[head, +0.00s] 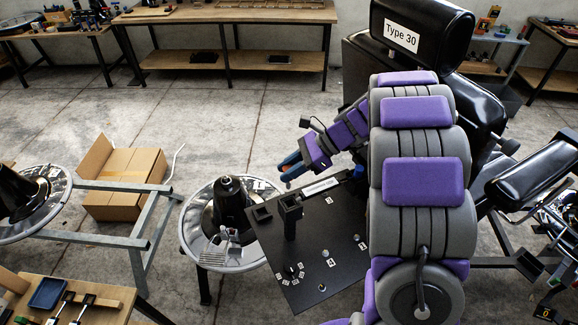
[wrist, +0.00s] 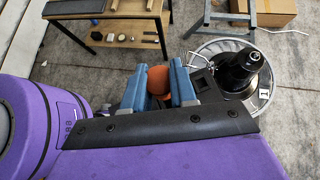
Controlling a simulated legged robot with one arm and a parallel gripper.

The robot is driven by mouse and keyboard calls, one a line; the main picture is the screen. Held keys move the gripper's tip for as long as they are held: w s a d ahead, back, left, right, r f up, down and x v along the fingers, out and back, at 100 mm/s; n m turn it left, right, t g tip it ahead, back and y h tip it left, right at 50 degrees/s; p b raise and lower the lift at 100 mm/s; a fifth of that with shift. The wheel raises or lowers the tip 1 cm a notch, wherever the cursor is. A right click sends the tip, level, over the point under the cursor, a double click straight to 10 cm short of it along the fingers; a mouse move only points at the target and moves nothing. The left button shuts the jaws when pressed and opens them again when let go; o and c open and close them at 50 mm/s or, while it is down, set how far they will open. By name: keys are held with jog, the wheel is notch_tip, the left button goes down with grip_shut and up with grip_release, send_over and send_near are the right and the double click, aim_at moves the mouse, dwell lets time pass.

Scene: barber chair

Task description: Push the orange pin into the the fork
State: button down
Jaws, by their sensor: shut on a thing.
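My gripper (head: 291,168) is at the left end of my purple and grey arm, above the back part of a black plate (head: 335,238). In the wrist view, the blue fingers of my gripper (wrist: 158,88) are shut on the orange pin (wrist: 158,79). The pin's rounded orange end shows between the fingers; the rest is hidden. A black upright piece (head: 290,216) stands on the plate, below my gripper in the head view. I cannot tell for sure whether it is the fork. The pin looks apart from it.
The plate carries small numbered labels and knobs. A round metal base with a black cone (head: 231,203) stands left of it. A black chair (head: 420,45) labelled Type 30 is behind my arm. A grey metal frame (head: 146,235) and cardboard box (head: 125,180) are at left.

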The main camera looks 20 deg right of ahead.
jog(key=shift+d+r, duration=0.1)
jog(key=shift+d, duration=0.1)
jog(key=shift+d+r+p, duration=0.1)
jog(key=shift+d+p, duration=0.15)
jog(key=shift+p, duration=0.4)
jog(key=b, duration=0.2)
send_over(291, 197)
jog(key=s, duration=0.2)
jog(key=shift+f, duration=3.05)
jog(key=shift+a, duration=0.25)
jog(key=shift+p, duration=1.3)
jog(key=shift+f+b, duration=0.6)
jog(key=shift+f, duration=2.45)
jog(key=c, duration=0.8)
grip_release()
jog(key=shift+s, duration=0.1)
jog(key=shift+v, duration=3.85)
